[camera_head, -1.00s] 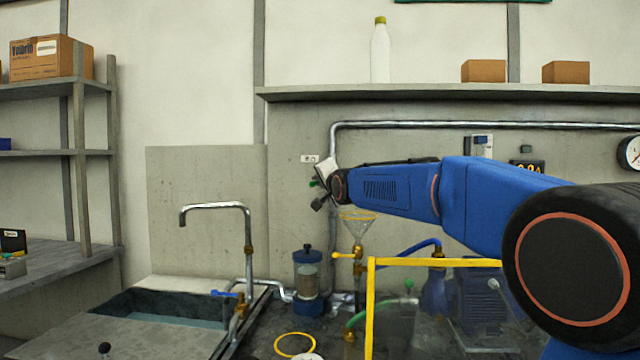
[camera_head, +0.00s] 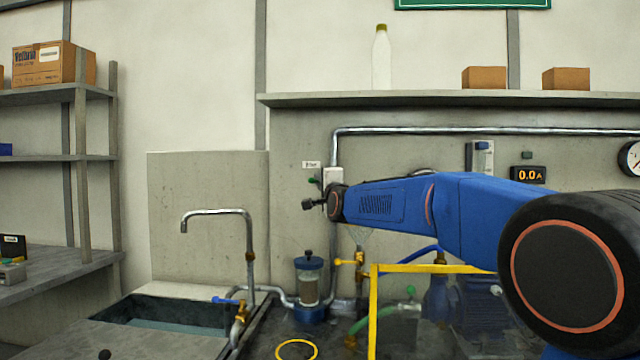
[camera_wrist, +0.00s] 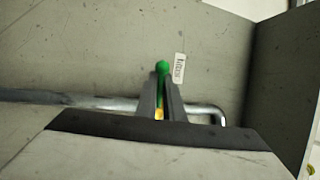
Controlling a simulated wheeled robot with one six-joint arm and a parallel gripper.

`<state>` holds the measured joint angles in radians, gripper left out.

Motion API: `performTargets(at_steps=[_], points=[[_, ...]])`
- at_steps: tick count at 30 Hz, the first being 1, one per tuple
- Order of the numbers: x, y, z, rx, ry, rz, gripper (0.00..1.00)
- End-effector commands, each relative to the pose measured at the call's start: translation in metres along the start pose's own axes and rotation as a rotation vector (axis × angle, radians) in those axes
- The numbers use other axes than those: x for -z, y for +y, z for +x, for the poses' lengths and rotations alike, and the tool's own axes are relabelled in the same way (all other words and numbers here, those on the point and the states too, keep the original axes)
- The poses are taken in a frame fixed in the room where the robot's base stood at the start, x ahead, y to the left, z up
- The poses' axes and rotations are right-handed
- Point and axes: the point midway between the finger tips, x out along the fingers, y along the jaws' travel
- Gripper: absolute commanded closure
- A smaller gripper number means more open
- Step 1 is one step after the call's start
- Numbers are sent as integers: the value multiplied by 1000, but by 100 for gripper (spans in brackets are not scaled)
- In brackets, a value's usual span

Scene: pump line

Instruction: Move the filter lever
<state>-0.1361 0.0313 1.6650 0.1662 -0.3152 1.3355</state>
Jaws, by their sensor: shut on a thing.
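The filter lever is green with a round knob; it shows in the wrist view (camera_wrist: 162,68) between my fingertips and as a small green bit in the head view (camera_head: 315,183). My gripper (camera_wrist: 162,88) is shut on the lever, with the knob sticking out past the fingertips. A small white label (camera_wrist: 179,67) is on the wall beside the knob; it also shows in the head view (camera_head: 311,164). My wrist hides most of the lever and its valve in the head view.
A metal pipe (camera_head: 450,130) runs along the wall and down behind my wrist. Below my arm are a yellow-edged clear guard (camera_head: 373,310), a filter canister (camera_head: 308,285) and a yellow-handled valve (camera_head: 350,262). A sink (camera_head: 180,312) with a tap (camera_head: 250,235) is to the left.

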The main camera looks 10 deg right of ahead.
Motion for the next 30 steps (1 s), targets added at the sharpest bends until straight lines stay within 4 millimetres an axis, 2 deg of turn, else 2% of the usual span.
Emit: performTargets(at_steps=[12,13,15,25,30], points=[[0,1,0,0,2,7,100],[0,1,0,0,2,7,85],[0,1,0,1,1,7,73],[0,0,-2,2,1,6,73],[0,-1,-17,2,1,6,73]])
